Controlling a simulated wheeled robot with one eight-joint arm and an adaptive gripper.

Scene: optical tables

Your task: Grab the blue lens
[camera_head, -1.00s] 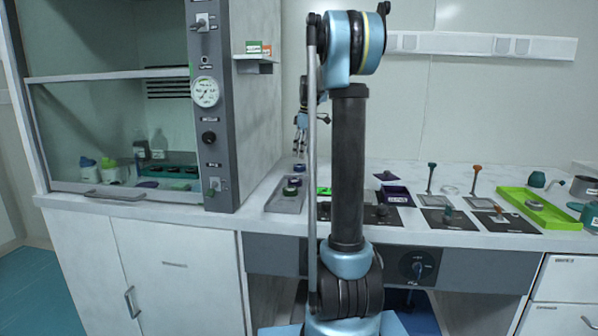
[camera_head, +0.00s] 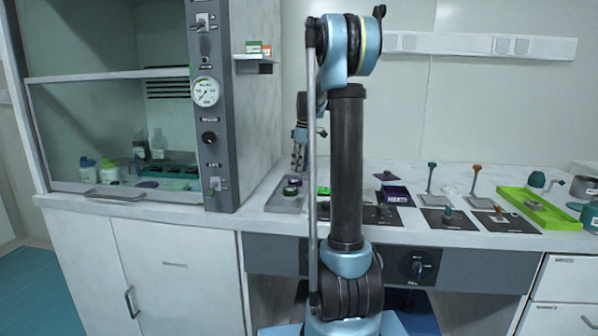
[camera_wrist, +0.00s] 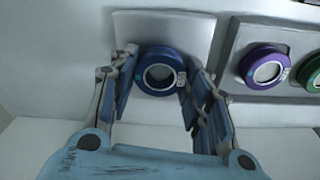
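The blue lens (camera_wrist: 160,71), a dark blue ring with a pale centre and a small label, lies flat on a pale square plate (camera_wrist: 203,32) in the wrist view. My gripper (camera_wrist: 161,80) is open, with one finger on each side of the lens. The fingertips are close to its rim; I cannot tell whether they touch it. In the head view my gripper (camera_head: 298,165) points down at the back of the counter, left of my arm column, and the blue lens is hidden there.
A purple lens (camera_wrist: 264,66) and a green lens (camera_wrist: 313,74) sit in a grey tray (camera_wrist: 236,46) just right of the plate. In the head view, a fume cupboard (camera_head: 228,120) stands left of the gripper, and a lime tray (camera_head: 568,216) lies far right.

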